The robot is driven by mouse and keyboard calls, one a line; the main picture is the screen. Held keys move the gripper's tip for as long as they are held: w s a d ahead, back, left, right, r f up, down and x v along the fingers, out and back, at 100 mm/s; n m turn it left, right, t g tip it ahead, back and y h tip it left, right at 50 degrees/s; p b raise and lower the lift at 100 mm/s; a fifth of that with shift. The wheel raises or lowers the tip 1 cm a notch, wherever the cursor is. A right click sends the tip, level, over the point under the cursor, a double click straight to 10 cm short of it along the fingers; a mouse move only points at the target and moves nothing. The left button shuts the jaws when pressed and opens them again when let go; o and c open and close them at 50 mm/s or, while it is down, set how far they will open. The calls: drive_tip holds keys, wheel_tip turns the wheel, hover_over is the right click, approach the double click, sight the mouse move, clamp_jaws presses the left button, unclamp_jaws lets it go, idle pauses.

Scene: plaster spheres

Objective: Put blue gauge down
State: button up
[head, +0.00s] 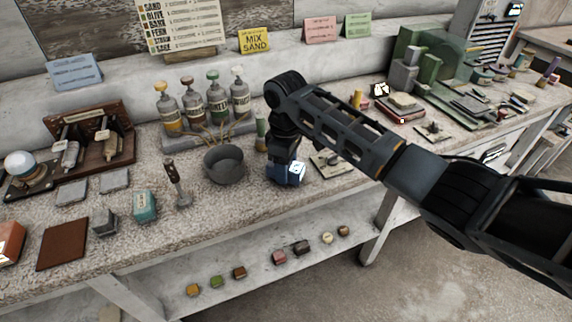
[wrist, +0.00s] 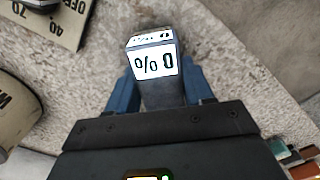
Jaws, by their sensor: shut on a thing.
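The blue gauge (head: 287,173) is a small block with a white display face. It is at the front part of the stone bench top (head: 235,195), right of a dark grey bowl. In the wrist view the gauge (wrist: 155,62) shows "% 0" on its white face and stands between the two blue sides of the jaws. My gripper (head: 284,157) points down and is shut on the gauge; the gripper also shows in the wrist view (wrist: 162,92). I cannot tell whether the gauge's underside touches the bench.
The grey bowl (head: 224,164) stands close left of my gripper. A green cylinder (head: 262,131) stands behind it, and a flat plate (head: 330,163) lies to its right. Several bottles (head: 203,105) stand behind. The bench's front edge is close; a lower shelf (head: 262,275) holds small blocks.

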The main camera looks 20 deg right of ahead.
drive_tip(key=o, duration=0.9)
drive_tip(key=shift+f, duration=0.1)
drive_tip(key=shift+o, duration=0.2)
wheel_tip(320, 180, up, 12)
drive_tip(key=b, duration=0.1)
idle(0.4)
